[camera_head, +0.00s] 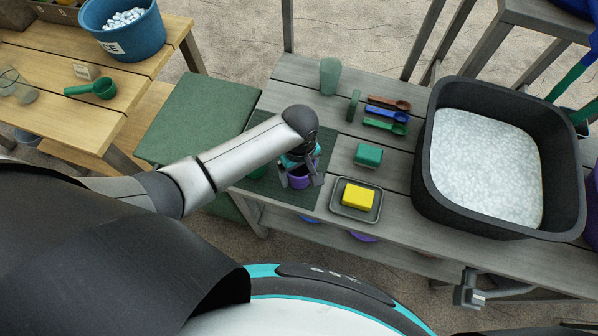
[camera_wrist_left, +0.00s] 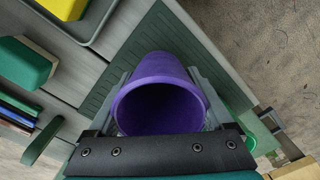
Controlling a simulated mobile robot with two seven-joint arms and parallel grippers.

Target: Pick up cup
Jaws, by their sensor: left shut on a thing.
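A purple cup (camera_head: 298,182) is between the fingers of my left gripper (camera_head: 300,178) over the dark green mat. In the left wrist view the cup (camera_wrist_left: 160,100) fills the space between the two grey fingers of the gripper (camera_wrist_left: 160,95), its open mouth facing the camera. The fingers are shut on its sides. I cannot tell whether its base touches the mat. My right gripper is not in view.
A yellow sponge (camera_head: 357,196) lies in a grey tray (camera_head: 335,210). A green block (camera_head: 368,155), coloured spoons (camera_head: 385,114) and a pale green tumbler (camera_head: 330,76) are on the table. A dark basin (camera_head: 425,190) stands at the right.

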